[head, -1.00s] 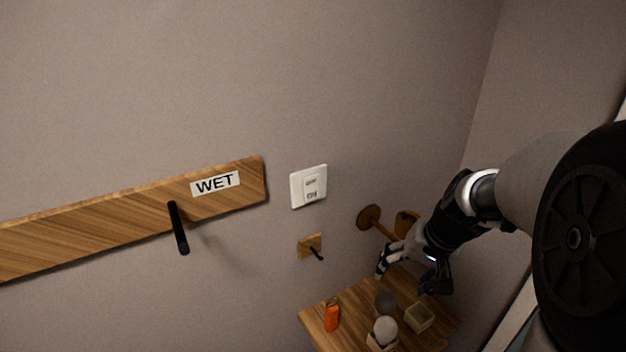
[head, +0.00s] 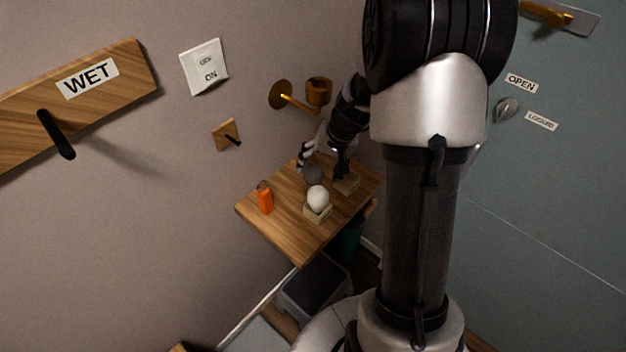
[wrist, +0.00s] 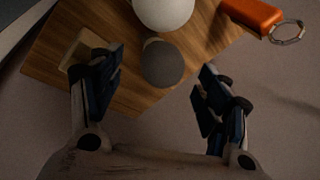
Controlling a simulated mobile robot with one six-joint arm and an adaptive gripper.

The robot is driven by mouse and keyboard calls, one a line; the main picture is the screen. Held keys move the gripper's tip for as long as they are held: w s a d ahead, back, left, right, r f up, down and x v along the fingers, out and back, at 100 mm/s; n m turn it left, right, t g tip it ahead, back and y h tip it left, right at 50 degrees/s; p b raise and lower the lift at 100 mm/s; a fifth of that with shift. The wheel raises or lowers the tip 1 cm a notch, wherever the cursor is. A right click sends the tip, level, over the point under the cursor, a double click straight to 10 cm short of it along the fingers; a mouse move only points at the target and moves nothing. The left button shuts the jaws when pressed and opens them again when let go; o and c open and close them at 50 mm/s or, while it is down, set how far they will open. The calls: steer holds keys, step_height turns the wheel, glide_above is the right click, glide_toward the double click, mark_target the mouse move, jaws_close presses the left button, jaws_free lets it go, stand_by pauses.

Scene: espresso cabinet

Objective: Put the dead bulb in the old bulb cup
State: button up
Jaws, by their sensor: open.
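The dark grey bulb (head: 313,175), seemingly the dead one, is on the small wooden table; it also shows in the wrist view (wrist: 162,64) with a pale base beside it. My gripper (head: 322,163) is open above the table's back side. In the wrist view, its fingers (wrist: 155,80) are spread on either side of the grey bulb, with gaps and nothing held. A square wooden cup (head: 347,184), likely the old bulb cup, stands right of the grey bulb; in the wrist view it is partly behind the left finger (wrist: 76,57).
A white bulb (head: 317,197) sits in another wooden cup (head: 317,214) close by. A brass wall fixture (head: 318,90) is above the table. The table's (head: 292,240) front is clear.

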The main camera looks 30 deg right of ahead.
mark_target(313, 174)
steer(key=shift+w+b+x, duration=0.15)
steer(key=shift+b+x, duration=0.3)
steer(key=shift+x, duration=0.9)
steer(key=shift+w+b+x, duration=0.15)
steer(key=shift+b+x, duration=0.25)
steer(key=shift+x, duration=0.95)
steer(key=shift+r, duration=0.15)
steer(key=shift+c, duration=0.4)
steer(key=c, duration=1.2)
steer(key=shift+s+r, duration=0.1)
